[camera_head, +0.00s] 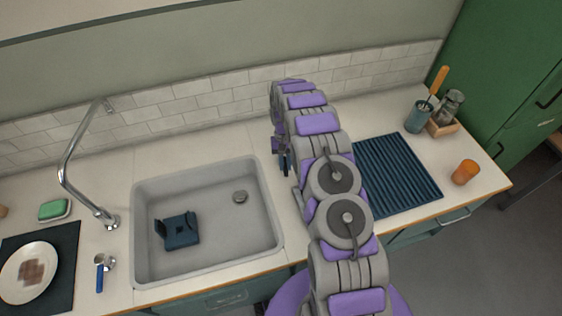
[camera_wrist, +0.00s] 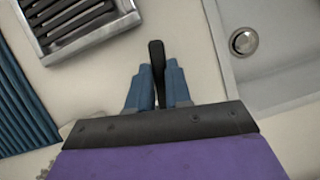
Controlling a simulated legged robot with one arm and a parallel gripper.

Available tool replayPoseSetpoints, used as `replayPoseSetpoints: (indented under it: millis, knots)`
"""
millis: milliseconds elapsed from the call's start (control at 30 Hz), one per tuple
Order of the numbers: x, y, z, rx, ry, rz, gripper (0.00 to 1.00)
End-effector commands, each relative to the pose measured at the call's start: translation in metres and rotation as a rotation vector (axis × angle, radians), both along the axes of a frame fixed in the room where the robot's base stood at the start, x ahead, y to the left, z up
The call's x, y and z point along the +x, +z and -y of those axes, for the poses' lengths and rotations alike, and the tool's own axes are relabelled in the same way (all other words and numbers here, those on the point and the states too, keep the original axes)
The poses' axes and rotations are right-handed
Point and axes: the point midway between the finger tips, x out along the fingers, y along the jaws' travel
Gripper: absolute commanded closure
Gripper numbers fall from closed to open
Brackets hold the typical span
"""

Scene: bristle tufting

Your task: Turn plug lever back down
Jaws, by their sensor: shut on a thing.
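The plug lever (camera_wrist: 156,53) is a slim black handle on the pale counter beside the sink. In the wrist view it stands out between the two blue fingers of my gripper (camera_wrist: 158,75), which are shut on it. Its lower part is hidden by the fingers. In the head view my gripper (camera_head: 286,162) is just right of the sink, and I cannot make out the lever there. The round metal plug (camera_head: 240,197) lies in the sink floor, and also shows in the wrist view (camera_wrist: 243,41). I cannot tell whether it is raised.
The grey sink (camera_head: 276,238) holds a dark blue object (camera_head: 182,231). A metal slotted tray (camera_wrist: 52,50) lies near my gripper. A ribbed blue mat (camera_head: 398,175) is to the right, with an orange cup (camera_head: 465,172) beyond. The tap (camera_head: 66,170) is left of the sink.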

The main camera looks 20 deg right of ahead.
Motion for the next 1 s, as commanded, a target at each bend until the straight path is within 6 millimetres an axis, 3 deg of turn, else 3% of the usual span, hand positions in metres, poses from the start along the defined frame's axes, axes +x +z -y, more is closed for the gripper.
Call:
replayPoseSetpoints:
  millis: [400, 967, 1000]
  knots:
    - [0.003, 0.003, 0.012, -0.002, 0.187, 0.012, 1.0]
    - [0.003, 0.003, 0.014, -0.003, 0.214, 0.014, 1.0]
    - [0.003, 0.003, 0.014, -0.003, 0.214, 0.013, 0.78]
